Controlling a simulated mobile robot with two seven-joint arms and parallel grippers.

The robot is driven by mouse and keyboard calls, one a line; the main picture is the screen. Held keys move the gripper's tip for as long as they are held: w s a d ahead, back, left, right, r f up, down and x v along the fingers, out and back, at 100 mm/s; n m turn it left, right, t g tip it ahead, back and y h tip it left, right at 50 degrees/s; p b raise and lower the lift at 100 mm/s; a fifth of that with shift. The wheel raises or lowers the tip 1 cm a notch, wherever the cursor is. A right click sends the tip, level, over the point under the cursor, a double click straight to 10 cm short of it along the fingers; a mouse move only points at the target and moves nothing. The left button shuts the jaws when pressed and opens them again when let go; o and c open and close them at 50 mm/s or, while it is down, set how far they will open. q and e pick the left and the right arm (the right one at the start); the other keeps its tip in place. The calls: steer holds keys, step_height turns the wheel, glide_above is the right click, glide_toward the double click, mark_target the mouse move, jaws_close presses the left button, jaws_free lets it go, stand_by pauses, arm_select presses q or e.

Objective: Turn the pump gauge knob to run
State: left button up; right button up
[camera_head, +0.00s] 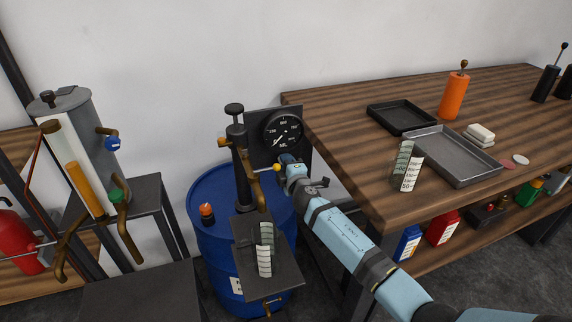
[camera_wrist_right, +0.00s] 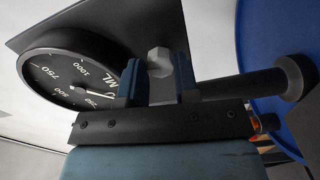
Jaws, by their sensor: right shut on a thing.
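The pump gauge (camera_head: 282,131) is a round black dial with white numbers on a dark backing plate (camera_head: 262,155) beside the pump. It also shows in the right wrist view (camera_wrist_right: 72,72), with its white pointer near the 250 mark. The knob (camera_wrist_right: 159,58) is a small pale grey faceted piece on the plate beside the dial. My right gripper (camera_head: 287,160) is at the plate just below the dial. In the wrist view its two blue fingers (camera_wrist_right: 158,78) are on either side of the knob, shut on it. The knob is hidden in the head view. My left gripper is out of view.
The black hand pump (camera_head: 237,140) stands on a blue drum (camera_head: 208,240), with a small shelf (camera_head: 282,278) holding a measuring cup in front. A wooden workbench (camera_head: 335,125) with trays stands right of my arm. A dispenser stand is at left.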

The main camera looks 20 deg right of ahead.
steer(key=shift+n, duration=0.6)
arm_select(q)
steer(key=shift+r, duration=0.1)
arm_select(e)
steer(key=o, duration=0.9)
steer(key=shift+o, duration=0.2)
arm_select(q)
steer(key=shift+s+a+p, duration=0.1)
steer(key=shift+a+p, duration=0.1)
steer(key=shift+p, duration=0.8)
arm_select(e)
steer(key=s, duration=1.4)
steer(key=shift+d, duration=0.25)
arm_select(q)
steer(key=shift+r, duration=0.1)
